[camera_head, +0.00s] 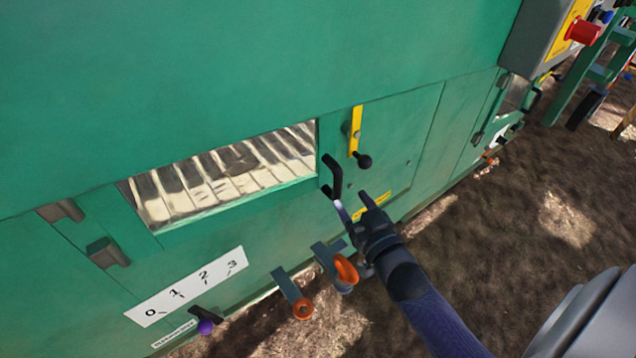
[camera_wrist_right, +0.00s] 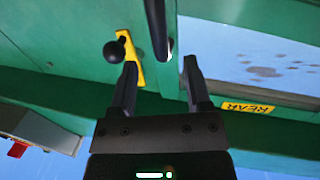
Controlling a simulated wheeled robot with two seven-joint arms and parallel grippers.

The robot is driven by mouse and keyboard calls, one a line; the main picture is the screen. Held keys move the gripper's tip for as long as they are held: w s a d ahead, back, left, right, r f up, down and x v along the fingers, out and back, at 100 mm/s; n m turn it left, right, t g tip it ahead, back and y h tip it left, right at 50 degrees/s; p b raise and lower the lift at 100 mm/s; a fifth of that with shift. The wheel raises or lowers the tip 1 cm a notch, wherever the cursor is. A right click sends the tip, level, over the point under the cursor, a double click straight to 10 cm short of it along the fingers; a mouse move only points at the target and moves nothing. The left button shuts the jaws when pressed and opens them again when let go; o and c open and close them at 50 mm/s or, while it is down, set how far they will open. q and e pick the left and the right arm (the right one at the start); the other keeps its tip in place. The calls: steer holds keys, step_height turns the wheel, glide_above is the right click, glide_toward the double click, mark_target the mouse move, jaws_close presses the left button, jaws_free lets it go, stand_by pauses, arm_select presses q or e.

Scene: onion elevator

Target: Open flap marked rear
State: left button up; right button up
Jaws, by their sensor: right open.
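The green machine side carries a yellow label (camera_head: 372,206), which reads REAR in the wrist view (camera_wrist_right: 247,107). A black bar handle (camera_head: 333,174) is on the green panel beside the slatted opening; it also shows in the wrist view (camera_wrist_right: 156,28). My right gripper (camera_head: 355,205) is open just below this handle, close to the label. In the wrist view its fingers (camera_wrist_right: 160,80) stand apart, with the handle beyond the gap and nothing clearly between them. The flap's outline is unclear, so I cannot tell how it stands. My left gripper is not in view.
Orange-ended hooks (camera_head: 302,309) stick out below, near my right forearm. A 0–3 scale plate (camera_head: 188,287) is at lower left. Bare brown ground (camera_head: 520,220) lies to the right.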

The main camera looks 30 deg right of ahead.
mark_target(340, 186)
steer(key=w, duration=0.1)
steer(key=w+b, duration=0.1)
steer(key=w, duration=0.1)
steer(key=w+b, duration=0.1)
steer(key=w, duration=0.1)
steer(key=shift+w+d+f, duration=0.1)
steer(key=shift+d+f, duration=0.25)
steer(key=shift+w+d+r+b, duration=0.15)
steer(key=shift+w+b, duration=0.15)
steer(key=shift+w, duration=0.25)
steer(key=shift+r, duration=0.1)
steer(key=shift+c, duration=1.6)
jaws_close()
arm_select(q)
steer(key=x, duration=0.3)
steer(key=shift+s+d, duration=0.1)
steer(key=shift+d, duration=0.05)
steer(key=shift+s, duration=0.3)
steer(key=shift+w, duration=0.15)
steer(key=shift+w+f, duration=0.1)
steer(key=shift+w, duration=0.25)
